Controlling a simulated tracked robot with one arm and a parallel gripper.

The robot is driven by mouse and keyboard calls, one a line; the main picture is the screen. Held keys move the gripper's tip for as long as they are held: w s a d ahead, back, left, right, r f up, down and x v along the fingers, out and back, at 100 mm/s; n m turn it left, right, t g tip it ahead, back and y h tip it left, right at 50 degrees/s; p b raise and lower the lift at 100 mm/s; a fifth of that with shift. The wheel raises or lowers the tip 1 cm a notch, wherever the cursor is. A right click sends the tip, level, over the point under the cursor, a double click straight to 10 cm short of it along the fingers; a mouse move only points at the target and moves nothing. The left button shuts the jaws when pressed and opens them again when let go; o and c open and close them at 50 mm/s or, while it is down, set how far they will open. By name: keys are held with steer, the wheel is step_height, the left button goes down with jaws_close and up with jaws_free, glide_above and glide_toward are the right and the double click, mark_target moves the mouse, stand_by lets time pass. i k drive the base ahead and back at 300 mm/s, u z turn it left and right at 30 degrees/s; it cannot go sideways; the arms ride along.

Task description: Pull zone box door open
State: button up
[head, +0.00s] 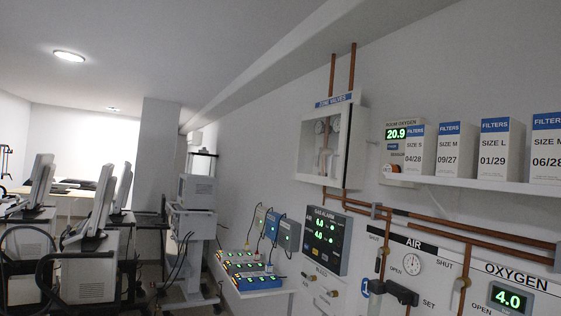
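The zone valve box (308,153) is a white wall box with a blue "ZONE VALVES" label (334,100) on top. It hangs on the right wall, a little right of the picture's middle. Round gauges (334,124) and a pale valve part (324,160) show inside its front. A plain white panel (357,148) forms its right side. I cannot tell whether a clear door covers the front, or how far any door stands open. No handle can be made out. My gripper is not in view.
Copper pipes (352,65) run above and below the box. A gas alarm panel (327,238) is below it. A shelf (480,184) with filter boxes juts out at right. Ventilator carts (95,280) crowd the left.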

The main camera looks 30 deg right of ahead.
mark_target(342, 110)
steer(key=u, duration=0.15)
steer(key=i, duration=1.25)
steer(key=z, duration=0.4)
steer(key=i, duration=1.3)
steer(key=z, duration=0.75)
steer(key=i, duration=0.65)
steer(key=z, duration=0.3)
